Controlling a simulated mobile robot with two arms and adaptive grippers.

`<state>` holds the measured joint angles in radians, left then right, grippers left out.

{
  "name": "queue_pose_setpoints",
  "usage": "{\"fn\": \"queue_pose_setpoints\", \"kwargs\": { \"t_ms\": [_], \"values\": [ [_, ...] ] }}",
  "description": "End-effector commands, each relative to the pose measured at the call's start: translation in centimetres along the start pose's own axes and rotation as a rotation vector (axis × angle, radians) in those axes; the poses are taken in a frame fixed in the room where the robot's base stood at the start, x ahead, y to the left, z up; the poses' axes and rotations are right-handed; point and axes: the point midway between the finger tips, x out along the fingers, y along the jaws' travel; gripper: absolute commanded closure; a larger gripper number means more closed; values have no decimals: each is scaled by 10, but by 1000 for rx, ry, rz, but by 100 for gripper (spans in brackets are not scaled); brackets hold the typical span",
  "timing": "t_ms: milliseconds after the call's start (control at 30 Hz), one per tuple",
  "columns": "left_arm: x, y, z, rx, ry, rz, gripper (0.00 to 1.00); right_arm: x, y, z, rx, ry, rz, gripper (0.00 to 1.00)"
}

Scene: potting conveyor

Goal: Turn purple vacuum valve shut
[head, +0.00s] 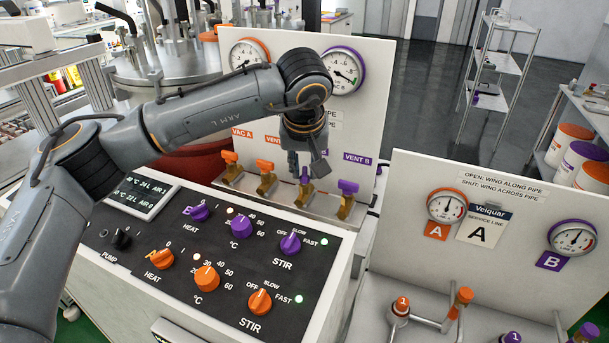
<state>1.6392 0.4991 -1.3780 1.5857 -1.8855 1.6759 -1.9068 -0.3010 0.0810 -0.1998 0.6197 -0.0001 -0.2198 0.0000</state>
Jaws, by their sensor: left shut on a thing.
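A row of small brass valves stands on a ledge below the upright white panel. The purple vacuum valve (304,192) is third from the left, with its brass body showing below my left gripper (305,172). The gripper points down from above and is shut on this valve's purple wing. The fingers largely cover the wing, so I cannot tell its angle. The purple vent valve (347,197) is just to the right, under the label VENT B. Two orange-winged valves (231,167) (265,177) stand to the left. My right gripper is not in view.
A black control panel (180,260) with orange and purple knobs lies in front of the valves. Two gauges (343,70) (249,54) sit above. At right, a service panel (520,260) has more gauges and valves, and a sign about wing positions. My left arm spans the control panel.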

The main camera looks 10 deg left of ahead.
Motion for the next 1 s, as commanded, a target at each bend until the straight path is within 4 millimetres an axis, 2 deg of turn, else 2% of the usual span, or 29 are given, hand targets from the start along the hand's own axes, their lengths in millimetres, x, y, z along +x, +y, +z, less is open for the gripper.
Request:
{"fn": "queue_pose_setpoints", "kwargs": {
  "t_ms": [100,367,1000],
  "values": [
    [2,1,0,-103,3,-43,100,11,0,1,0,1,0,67],
    [0,2,-1,-333,2,-137,100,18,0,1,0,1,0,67],
    [-1,3,-2,-833,1,-344,100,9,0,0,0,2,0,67]
  ]
}}
